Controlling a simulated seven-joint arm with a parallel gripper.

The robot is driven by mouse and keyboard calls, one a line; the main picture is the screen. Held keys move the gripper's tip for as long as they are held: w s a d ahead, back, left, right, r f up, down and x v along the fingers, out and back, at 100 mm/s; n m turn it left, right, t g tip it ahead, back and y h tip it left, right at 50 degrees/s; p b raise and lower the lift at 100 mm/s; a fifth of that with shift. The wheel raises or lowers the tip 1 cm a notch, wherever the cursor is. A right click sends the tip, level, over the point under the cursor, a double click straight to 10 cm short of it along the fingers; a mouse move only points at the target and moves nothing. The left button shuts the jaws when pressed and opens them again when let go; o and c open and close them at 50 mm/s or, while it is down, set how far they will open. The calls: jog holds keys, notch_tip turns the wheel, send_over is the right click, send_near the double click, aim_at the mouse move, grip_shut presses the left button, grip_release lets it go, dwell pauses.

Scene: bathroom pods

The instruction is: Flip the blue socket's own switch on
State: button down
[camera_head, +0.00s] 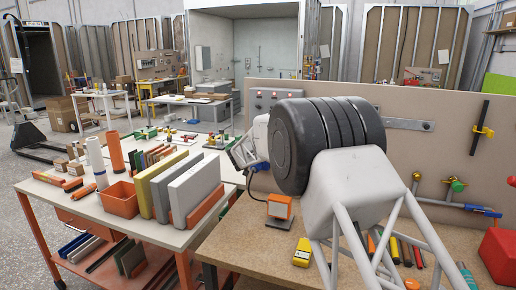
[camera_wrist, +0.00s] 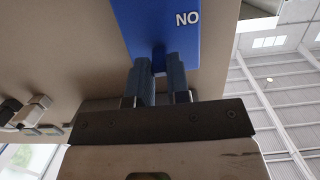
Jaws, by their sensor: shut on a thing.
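A blue box-like face (camera_wrist: 165,22) with the white letters "NO" fills the top middle of the wrist view. It looks like part of the blue socket, but its switch cannot be made out. My gripper (camera_wrist: 158,66) points at its near edge. Its two fingers are close together, shut on a small dark blue part (camera_wrist: 159,55) that is mostly hidden between the tips. In the head view my arm hides the blue socket and the fingertips.
An orange box (camera_head: 280,206) and a yellow device (camera_head: 302,252) are on the brown bench (camera_head: 245,250). In the wrist view, light fittings (camera_wrist: 30,112) are at the left.

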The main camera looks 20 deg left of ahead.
jog(key=f+t, duration=0.1)
jog(key=t, duration=0.2)
jog(key=shift+f+t, duration=0.2)
jog(key=shift+t, duration=0.1)
jog(key=shift+f+t, duration=0.2)
jog(key=shift+t, duration=0.45)
jog(key=shift+f+t, duration=0.2)
jog(key=shift+t, duration=0.45)
jog(key=c, duration=1.1)
grip_release()
jog(key=shift+f, duration=0.1)
jog(key=shift+v, duration=3.85)
